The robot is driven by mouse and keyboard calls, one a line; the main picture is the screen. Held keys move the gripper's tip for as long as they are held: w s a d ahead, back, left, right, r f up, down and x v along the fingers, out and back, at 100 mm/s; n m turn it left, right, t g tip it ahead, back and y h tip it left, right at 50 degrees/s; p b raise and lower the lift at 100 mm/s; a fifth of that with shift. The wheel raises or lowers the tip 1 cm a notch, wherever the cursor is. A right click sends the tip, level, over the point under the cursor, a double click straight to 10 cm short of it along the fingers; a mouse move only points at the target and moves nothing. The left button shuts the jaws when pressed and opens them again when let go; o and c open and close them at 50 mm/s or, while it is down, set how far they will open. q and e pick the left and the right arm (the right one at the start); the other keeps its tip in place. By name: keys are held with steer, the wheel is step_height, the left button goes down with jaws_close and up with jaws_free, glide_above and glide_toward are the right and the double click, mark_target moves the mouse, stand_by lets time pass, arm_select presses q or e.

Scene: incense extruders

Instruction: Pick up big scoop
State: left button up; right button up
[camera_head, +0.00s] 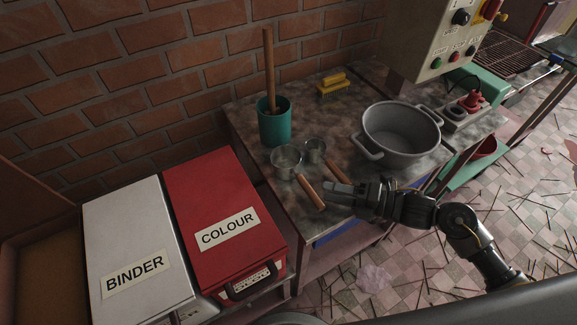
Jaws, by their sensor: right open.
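The big scoop (286,161) is a grey metal cup with a wooden handle, lying on the worktable. Its handle points toward the table's front edge. A smaller scoop (315,150) with a similar wooden handle lies just to its right. My right gripper (333,190) comes in from the right, low near the front edge, with its fingertips close to the ends of both handles. It is open and appears empty. I cannot tell whether it touches a handle. My left gripper is not in view.
A large grey pot (401,132) stands right of the scoops. A teal cup (274,125) holding a wooden stick and a yellow brush (333,86) are behind. The red COLOUR bin (222,195) and white BINDER bin (138,240) stand left. Sticks litter the floor.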

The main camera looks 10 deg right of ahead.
mark_target(299, 181)
steer(key=p+x, duration=0.1)
steer(key=x, duration=0.3)
steer(key=shift+a+f, duration=0.1)
steer(key=shift+a, duration=0.15)
jaws_close()
